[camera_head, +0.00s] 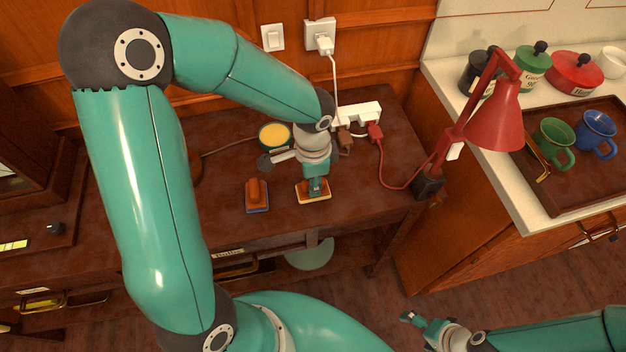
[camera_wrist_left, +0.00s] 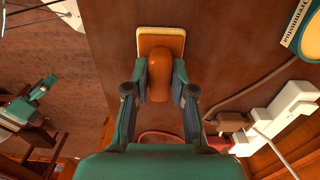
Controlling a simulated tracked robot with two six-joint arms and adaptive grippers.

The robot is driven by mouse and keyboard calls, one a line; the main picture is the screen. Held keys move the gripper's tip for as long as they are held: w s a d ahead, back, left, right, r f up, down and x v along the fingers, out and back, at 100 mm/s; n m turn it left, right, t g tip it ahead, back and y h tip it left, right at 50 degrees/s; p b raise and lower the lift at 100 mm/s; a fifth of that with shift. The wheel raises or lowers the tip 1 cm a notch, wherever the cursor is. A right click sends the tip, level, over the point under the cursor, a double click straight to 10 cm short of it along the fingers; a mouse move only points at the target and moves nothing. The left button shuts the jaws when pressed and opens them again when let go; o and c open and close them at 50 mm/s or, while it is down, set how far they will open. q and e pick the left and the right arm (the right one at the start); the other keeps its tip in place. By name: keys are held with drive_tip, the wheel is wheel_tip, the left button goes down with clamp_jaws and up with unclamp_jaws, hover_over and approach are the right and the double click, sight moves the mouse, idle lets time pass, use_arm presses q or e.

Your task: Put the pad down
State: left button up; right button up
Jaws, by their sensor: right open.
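A pad with a rounded orange-brown handle and a cream-yellow sole (camera_head: 314,198) is at the front part of the dark wooden desk (camera_head: 360,215). It also shows in the left wrist view (camera_wrist_left: 160,44). My left gripper (camera_head: 316,184) points down over it, its fingers closed against both sides of the handle (camera_wrist_left: 159,80). I cannot tell whether the sole touches the desk. A second, similar pad with a blue sole (camera_head: 257,197) lies to its left on the desk. My right gripper (camera_head: 420,322) is open and empty, low at the right, away from the desk.
A round tin with yellow contents (camera_head: 275,135) stands behind the pads. A white power strip (camera_head: 358,115) with plugs and cords lies at the back. A red lamp (camera_head: 495,115) rises at the desk's right end. Bare desk lies right of the held pad.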

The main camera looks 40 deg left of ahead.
use_arm(q)
drive_tip(key=shift+o, duration=1.4)
drive_tip(key=shift+r, duration=0.25)
wheel_tip(320, 180, up, 12)
drive_tip(key=p, duration=0.1)
drive_tip(key=shift+f, duration=0.15)
